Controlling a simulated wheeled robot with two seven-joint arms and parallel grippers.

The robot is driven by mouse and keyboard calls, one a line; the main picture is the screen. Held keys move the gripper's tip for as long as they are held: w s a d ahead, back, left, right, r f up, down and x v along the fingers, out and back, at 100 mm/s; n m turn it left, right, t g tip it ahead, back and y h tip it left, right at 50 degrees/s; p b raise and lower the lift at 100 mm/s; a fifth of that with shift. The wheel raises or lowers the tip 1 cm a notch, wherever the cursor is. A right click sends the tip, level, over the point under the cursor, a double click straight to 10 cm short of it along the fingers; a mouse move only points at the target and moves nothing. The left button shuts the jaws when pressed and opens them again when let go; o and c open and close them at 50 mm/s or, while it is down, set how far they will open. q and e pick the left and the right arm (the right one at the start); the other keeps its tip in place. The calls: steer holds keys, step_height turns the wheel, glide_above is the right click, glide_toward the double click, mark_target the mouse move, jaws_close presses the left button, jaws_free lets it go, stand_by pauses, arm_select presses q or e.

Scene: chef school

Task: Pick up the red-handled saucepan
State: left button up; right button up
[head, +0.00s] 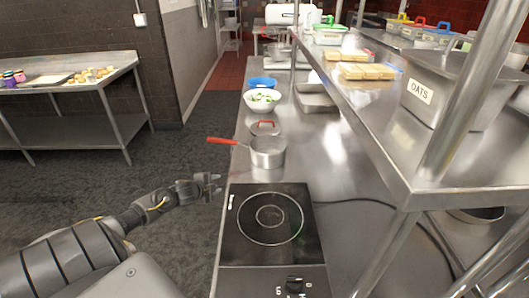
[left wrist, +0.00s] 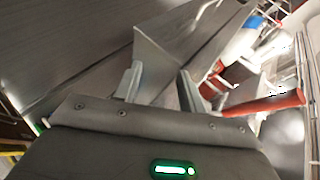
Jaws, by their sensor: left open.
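The saucepan (head: 268,154) stands on the steel counter just beyond the hob, a small metal pan. Its red handle (head: 222,141) points left and reaches past the counter's left edge. In the left wrist view the red handle (left wrist: 264,105) lies to the right of the fingers, apart from them. My left gripper (head: 211,184) is open and empty, left of the counter edge, nearer to me than the handle. Its two fingers also show in the left wrist view (left wrist: 158,85). My right gripper is not in view.
A black induction hob (head: 268,243) sits on the near counter. A steel shelf (head: 378,120) overhangs the right. Free floor lies left.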

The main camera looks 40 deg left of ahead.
arm_select(q)
steer(key=w+d+r+m+t, duration=0.2)
steer(key=w+r+m, duration=0.1)
steer(key=r, duration=0.9)
steer(key=m+h, duration=0.2)
steer(key=m, duration=0.1)
glide_toward(246, 145)
steer(key=x, duration=0.1)
steer(key=p+x, duration=0.1)
steer(key=x, duration=0.1)
steer(key=shift+w+d+f, duration=0.15)
steer(key=shift+w+d, duration=0.05)
steer(key=shift+d, duration=0.1)
steer(key=shift+w+a+p, duration=0.1)
steer(key=shift+w+p, duration=0.25)
steer(key=shift+p, duration=0.15)
steer(key=p+x, duration=0.1)
steer(key=x, duration=0.2)
steer(key=shift+w+a+f, duration=0.1)
steer(key=shift+a, duration=0.05)
steer(key=shift+w+f, duration=0.3)
steer(key=shift+w, duration=0.3)
steer(key=shift+s, duration=0.1)
